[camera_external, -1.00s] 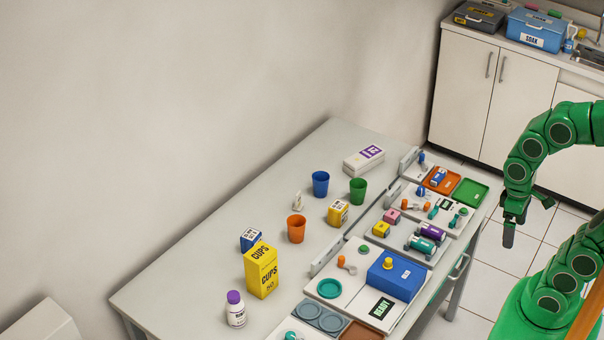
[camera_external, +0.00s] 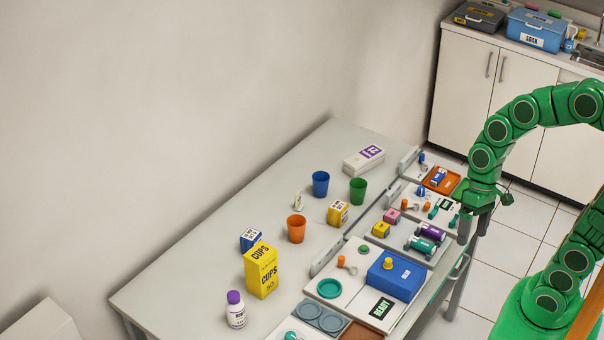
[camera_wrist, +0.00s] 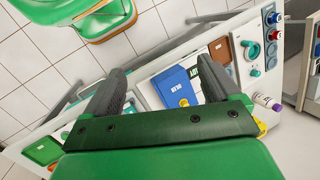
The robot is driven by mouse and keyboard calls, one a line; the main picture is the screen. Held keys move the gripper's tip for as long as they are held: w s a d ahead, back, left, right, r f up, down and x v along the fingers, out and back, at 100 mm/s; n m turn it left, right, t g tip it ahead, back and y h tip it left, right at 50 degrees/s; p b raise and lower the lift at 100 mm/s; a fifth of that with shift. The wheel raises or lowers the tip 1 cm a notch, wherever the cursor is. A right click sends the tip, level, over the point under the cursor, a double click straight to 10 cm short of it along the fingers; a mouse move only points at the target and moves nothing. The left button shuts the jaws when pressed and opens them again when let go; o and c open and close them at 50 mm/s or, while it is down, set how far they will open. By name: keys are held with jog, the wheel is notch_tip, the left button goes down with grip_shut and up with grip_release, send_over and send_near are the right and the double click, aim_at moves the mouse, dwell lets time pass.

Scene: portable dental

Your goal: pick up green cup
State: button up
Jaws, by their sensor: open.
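The green cup (camera_external: 358,190) stands upright on the table, right of the blue cup (camera_external: 320,184) and behind the yellow small box. An orange cup (camera_external: 297,228) stands nearer the front. My gripper (camera_external: 474,232) is open and empty at the table's right edge, well to the right of the green cup. In the wrist view, its two dark fingers (camera_wrist: 160,92) are spread apart with nothing held between them. I cannot make out the green cup in the wrist view.
Trays with small coloured items line the table's right side, with a blue box (camera_external: 396,276) on one. A yellow cups box (camera_external: 261,270), a white bottle (camera_external: 236,310), a small yellow box (camera_external: 338,212) and a white box (camera_external: 364,160) stand on the table. The table's left strip is clear.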

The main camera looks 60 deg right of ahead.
jog(key=w+a+m+t+y, duration=0.25)
jog(key=w+m+y, duration=0.3)
jog(key=w, duration=0.95)
jog(key=w+d+f+m+t+y, duration=0.1)
jog(key=w+d+m, duration=0.15)
jog(key=w, duration=0.35)
jog(key=w+d+f+m+t, duration=0.2)
jog(key=w+m, duration=0.2)
jog(key=w, duration=0.2)
jog(key=m+t+h, duration=0.3)
jog(key=m+t, duration=0.4)
jog(key=m, duration=0.7)
send_near(363, 184)
jog(key=shift+w+a+f, duration=0.4)
jog(key=shift+w+a, duration=0.65)
jog(key=shift+a, duration=0.1)
jog(key=shift+w+a+f, duration=0.45)
jog(key=shift+w+a, duration=0.65)
jog(key=shift+a, duration=0.1)
jog(key=shift+w+a+f, duration=0.4)
jog(key=shift+w+a, duration=0.65)
jog(key=shift+a, duration=0.1)
jog(key=shift+c, duration=0.4)
jog(key=c, duration=1)
